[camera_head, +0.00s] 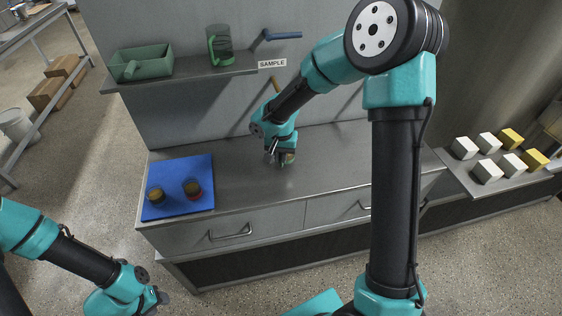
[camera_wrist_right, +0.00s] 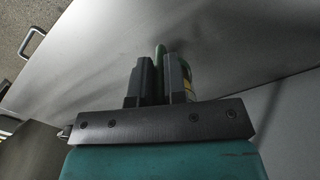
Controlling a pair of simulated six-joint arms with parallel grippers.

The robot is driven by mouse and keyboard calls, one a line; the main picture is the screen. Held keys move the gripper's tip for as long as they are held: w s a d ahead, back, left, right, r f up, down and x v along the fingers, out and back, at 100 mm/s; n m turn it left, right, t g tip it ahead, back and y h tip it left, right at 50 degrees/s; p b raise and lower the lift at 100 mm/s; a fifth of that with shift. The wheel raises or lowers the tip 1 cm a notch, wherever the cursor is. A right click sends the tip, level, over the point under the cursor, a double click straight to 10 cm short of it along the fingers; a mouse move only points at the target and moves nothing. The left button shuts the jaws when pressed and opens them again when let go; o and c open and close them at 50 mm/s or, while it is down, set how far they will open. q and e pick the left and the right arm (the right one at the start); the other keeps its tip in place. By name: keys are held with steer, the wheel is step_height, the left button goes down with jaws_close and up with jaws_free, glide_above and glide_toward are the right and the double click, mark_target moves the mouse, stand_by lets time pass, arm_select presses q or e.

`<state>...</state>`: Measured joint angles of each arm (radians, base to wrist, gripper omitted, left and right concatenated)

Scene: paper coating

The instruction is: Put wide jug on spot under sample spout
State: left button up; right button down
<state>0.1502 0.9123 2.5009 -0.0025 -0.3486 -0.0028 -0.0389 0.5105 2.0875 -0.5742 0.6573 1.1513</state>
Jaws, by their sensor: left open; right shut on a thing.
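My right gripper (camera_head: 277,155) is low over the steel counter, below the SAMPLE sign (camera_head: 272,63). It is shut on the green handle of what looks like the wide jug (camera_head: 290,158), mostly hidden by the gripper in the head view. In the right wrist view, the fingers (camera_wrist_right: 160,78) close around the green handle (camera_wrist_right: 160,51), with the greenish jug body (camera_wrist_right: 187,70) just behind. I cannot tell whether the jug touches the counter. The spot and spout mouth are not discernible behind my arm. My left gripper (camera_head: 160,297) is open and empty at the lower left, off the counter.
A blue mat (camera_head: 165,212) with two dark-filled cups lies on the counter's left. A shelf (camera_head: 190,78) holds a green tray (camera_head: 140,62) and a green-handled clear jug (camera_head: 219,46). A blue lever (camera_head: 284,36) is above the sign. White and yellow blocks (camera_head: 488,172) stand right.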

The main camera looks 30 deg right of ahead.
steer(key=shift+w+d, duration=0.1)
steer(key=shift+w, duration=0.1)
steer(key=shift+w+d+f, duration=0.1)
steer(key=shift+w+f, duration=0.05)
steer(key=shift+f, duration=1.65)
steer(key=shift+f, duration=0.2)
steer(key=c, duration=1.2)
jaws_free()
steer(key=shift+o, duration=0.2)
steer(key=shift+r, duration=0.15)
step_height(320, 180, up, 12)
steer(key=shift+w+r, duration=0.1)
